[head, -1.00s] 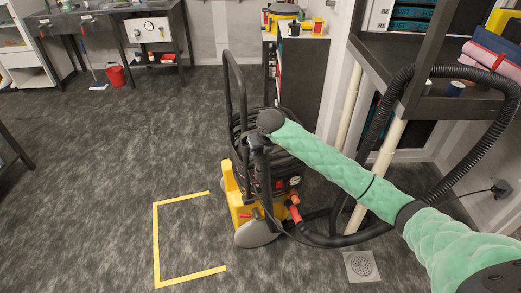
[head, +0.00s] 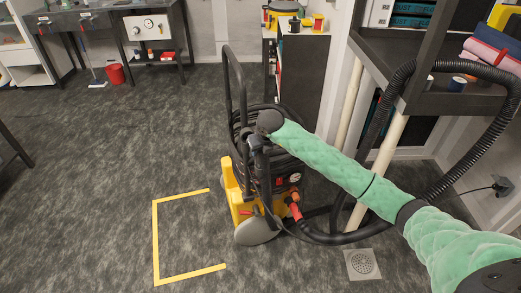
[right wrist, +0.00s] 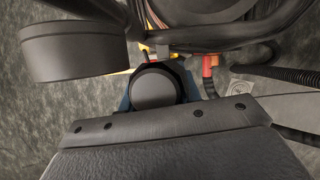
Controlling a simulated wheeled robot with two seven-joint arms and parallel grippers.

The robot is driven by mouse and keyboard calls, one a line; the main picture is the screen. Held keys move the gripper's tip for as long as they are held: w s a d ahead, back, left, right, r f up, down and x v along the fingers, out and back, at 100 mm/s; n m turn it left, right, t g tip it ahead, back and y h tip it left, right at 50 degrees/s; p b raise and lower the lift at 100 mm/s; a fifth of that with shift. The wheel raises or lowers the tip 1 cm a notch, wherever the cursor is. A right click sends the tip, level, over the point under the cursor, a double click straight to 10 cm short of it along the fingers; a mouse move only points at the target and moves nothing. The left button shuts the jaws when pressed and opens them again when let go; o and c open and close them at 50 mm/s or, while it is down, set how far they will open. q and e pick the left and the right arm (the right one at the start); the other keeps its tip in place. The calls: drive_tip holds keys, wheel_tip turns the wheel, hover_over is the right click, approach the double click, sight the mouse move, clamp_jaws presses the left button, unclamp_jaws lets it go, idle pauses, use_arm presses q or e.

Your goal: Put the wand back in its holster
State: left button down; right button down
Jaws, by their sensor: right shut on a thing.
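My right arm, in a green sleeve, reaches in from the right in the head view. My right gripper (head: 257,146) is shut on a dark upright piece that I take for the wand (head: 262,171), beside the extraction machine (head: 243,208). In the right wrist view a round black end (right wrist: 154,88) shows just beyond the gripper's grey body, with bits of blue at its sides. I cannot make out the holster against the dark machine, nor whether the wand is inside it. My left gripper is out of view.
A black hose (head: 345,238) loops from the machine to the right, past pale pipes and a shelf unit (head: 470,100). A yellow floor marking (head: 155,240) lies left of the machine on clear carpet. A floor drain (head: 362,263) is at the lower right.

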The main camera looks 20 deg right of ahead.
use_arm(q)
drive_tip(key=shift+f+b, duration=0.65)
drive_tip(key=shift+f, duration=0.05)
use_arm(e)
drive_tip(key=shift+f, duration=0.95)
drive_tip(key=c, duration=0.9)
unclamp_jaws()
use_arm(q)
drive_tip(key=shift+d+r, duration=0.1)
use_arm(e)
drive_tip(key=shift+r, duration=0.15)
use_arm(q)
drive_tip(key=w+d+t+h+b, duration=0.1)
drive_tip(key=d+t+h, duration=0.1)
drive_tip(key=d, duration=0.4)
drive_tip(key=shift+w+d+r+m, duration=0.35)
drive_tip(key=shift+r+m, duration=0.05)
use_arm(e)
drive_tip(key=v, duration=0.7)
drive_tip(key=shift+r, duration=0.25)
drive_tip(key=shift+s, duration=0.2)
